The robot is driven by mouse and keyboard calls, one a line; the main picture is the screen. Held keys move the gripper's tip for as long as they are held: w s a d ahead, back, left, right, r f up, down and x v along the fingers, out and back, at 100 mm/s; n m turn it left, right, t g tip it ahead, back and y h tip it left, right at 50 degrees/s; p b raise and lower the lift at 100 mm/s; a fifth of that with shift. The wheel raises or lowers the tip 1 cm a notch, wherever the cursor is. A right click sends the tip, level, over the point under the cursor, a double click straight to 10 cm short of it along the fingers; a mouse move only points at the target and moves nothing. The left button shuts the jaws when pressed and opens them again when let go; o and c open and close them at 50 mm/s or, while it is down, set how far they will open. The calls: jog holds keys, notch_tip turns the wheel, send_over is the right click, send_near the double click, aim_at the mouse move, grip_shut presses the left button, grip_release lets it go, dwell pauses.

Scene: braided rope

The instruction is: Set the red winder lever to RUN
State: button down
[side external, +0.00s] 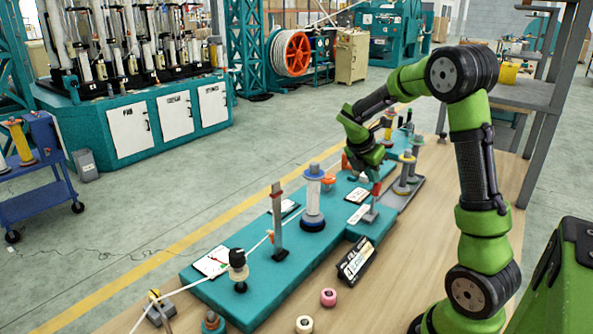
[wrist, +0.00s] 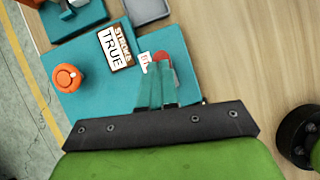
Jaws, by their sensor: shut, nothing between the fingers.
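The red winder lever (side external: 375,189) stands upright on the teal bench plate in the side view, just below my gripper (side external: 375,174). In the wrist view its round red top (wrist: 161,56) shows just past the tips of my gripper (wrist: 161,68). The fingers are together, with nothing between them. They are at or very close to the lever top; I cannot tell whether they touch it. A small white card with red lettering (wrist: 145,62) lies beside the lever, partly hidden, and its words cannot be read.
An orange round knob (wrist: 68,77) sits on the teal plate to the left. A larger sign (wrist: 116,46) reading "TRUE" lies near the lever. In the side view, a post with a white-and-blue spool (side external: 313,195) stands left of the gripper. Bare wood table (side external: 425,215) lies to the right.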

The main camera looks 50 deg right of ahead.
jog(key=shift+d+f, duration=0.1)
jog(key=shift+d, duration=1.05)
